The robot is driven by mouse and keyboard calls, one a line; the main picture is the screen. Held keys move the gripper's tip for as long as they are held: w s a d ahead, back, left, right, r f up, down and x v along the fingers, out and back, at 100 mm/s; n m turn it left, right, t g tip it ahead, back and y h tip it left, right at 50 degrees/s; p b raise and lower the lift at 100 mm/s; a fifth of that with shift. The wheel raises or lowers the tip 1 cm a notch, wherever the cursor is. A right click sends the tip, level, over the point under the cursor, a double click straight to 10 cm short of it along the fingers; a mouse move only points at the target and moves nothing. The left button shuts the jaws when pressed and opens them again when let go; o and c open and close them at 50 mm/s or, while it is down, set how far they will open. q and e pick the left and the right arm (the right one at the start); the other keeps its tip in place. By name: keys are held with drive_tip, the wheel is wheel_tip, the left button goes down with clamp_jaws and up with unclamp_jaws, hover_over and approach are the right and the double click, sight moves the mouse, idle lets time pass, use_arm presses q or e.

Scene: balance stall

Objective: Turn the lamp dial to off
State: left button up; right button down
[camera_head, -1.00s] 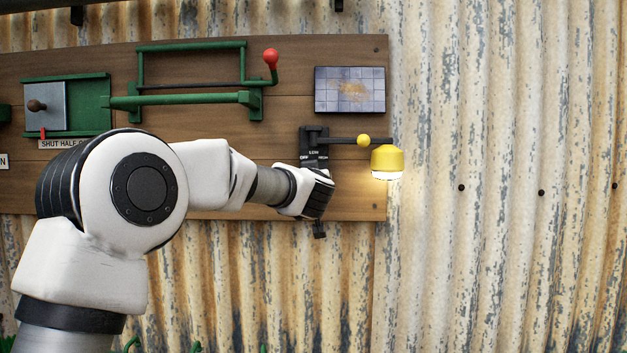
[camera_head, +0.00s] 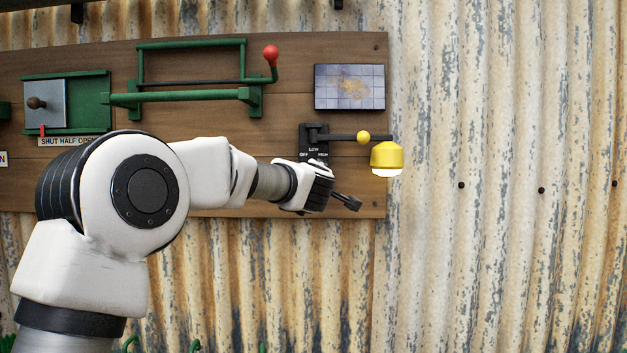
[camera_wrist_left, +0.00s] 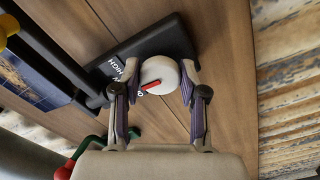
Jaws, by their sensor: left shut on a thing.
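The lamp dial (camera_wrist_left: 158,74) is a white round knob with a red pointer, on a black plate (camera_wrist_left: 150,46) in the left wrist view. The pointer aims left, at a label partly hidden by a finger; only an "O" shows. HIGH is readable further up. My left gripper (camera_wrist_left: 154,80) is shut on the dial, one finger on each side. In the head view my left gripper (camera_head: 320,190) covers the dial, below the LOW and OFF labels. The yellow lamp (camera_head: 387,155) hangs to its right and casts no visible glow on the wall.
The wooden board (camera_head: 215,205) also carries a green frame with a red-knobbed lever (camera_head: 271,56), a grey sliding plate (camera_head: 45,103) and a tiled panel (camera_head: 349,88). A yellow ball (camera_head: 363,137) sits on the lamp's arm. The corrugated wall to the right is clear.

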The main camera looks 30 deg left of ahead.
use_arm(q)
drive_tip(key=shift+r+n+b, duration=0.15)
drive_tip(key=shift+n+b, duration=1.9)
drive_tip(key=shift+n, duration=4.05)
drive_tip(key=o, duration=1)
drive_tip(key=shift+o, duration=0.6)
drive_tip(key=shift+w, duration=0.1)
